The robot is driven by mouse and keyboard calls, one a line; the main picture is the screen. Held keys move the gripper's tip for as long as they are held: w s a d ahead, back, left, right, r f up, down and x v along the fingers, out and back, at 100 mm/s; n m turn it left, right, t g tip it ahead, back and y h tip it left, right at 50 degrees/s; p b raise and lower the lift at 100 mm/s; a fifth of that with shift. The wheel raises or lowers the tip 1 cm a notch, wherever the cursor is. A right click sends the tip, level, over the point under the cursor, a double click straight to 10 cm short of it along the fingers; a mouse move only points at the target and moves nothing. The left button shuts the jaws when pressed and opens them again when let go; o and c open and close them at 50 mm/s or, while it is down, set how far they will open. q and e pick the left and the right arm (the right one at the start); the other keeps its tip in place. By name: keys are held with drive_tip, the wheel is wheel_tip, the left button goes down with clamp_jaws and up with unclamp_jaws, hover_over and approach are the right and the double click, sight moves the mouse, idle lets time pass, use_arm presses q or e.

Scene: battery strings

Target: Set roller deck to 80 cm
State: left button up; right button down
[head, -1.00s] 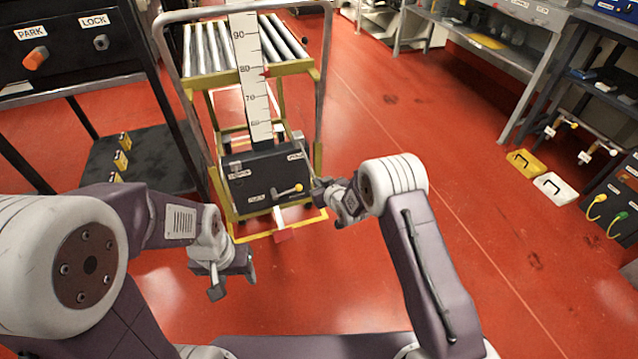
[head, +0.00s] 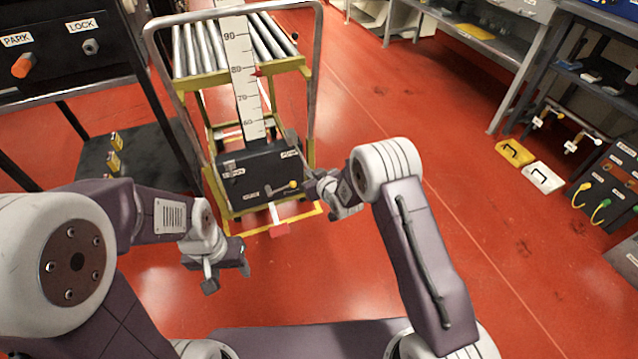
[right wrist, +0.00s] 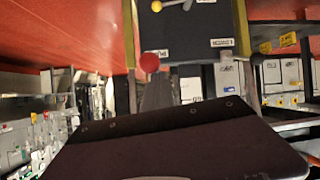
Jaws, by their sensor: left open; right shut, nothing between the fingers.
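The roller deck (head: 195,52), a row of metal rollers in a yellow frame, stands ahead on a trolley. An upright white scale (head: 238,62) in front of it runs from 60 to above 90. A red pointer (head: 257,72) sits at its right edge, close to the 80 mark. The black control box (head: 255,170) below carries a yellow-knobbed lever (head: 290,186). My right gripper (head: 313,185) is shut and empty beside the box's right end; contact is unclear. The right wrist view shows the box (right wrist: 190,28) and a red ball knob (right wrist: 149,62). My left gripper (head: 228,275) is open and empty, low left.
A black panel (head: 55,55) labelled PARK and LOCK stands at left over a dark shelf (head: 140,160). Benches (head: 490,45) line the right. Red floor between is clear.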

use_arm(q)
drive_tip(key=shift+d+f+b, duration=0.1)
drive_tip(key=shift+f+b, duration=0.5)
drive_tip(key=shift+b, duration=0.35)
use_arm(e)
drive_tip(key=s+d, duration=0.3)
drive_tip(key=s, duration=0.4)
drive_tip(key=shift+r, duration=0.45)
